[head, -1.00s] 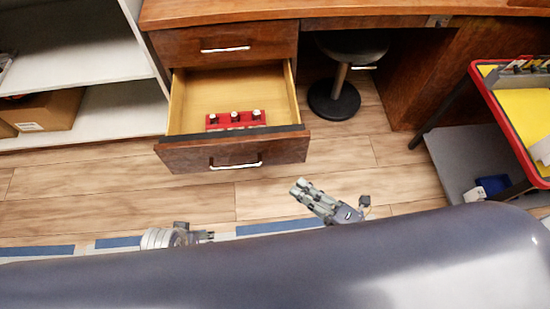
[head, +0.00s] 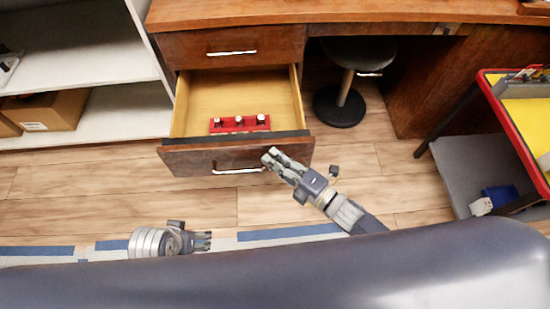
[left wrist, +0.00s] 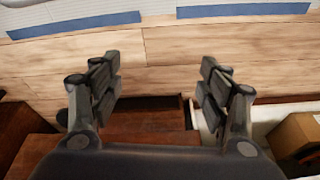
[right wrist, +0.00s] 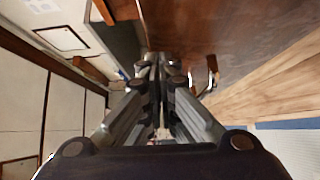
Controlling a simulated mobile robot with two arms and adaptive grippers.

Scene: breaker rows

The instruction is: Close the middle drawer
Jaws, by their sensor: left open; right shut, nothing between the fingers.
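The middle drawer (head: 190,160) of the wooden desk stands pulled out, with its silver handle (head: 238,171) on the front. A red block with several small dark-and-white parts (head: 240,123) lies inside it. My right gripper (head: 270,156) is shut and empty, its fingertips at the right part of the drawer front; I cannot tell whether they touch. In the right wrist view the shut fingers point toward the wooden front, with a handle (right wrist: 208,78) just right of them. My left gripper (head: 208,241) is open and empty, low over the floor, well apart from the drawer.
A closed drawer (head: 228,45) sits above the open one. A dark round stool (head: 340,108) stands under the desk to the right. A red-rimmed yellow tray cart (head: 520,115) is at far right. White shelves with a cardboard box (head: 50,112) are at left. Floor before the drawer is clear.

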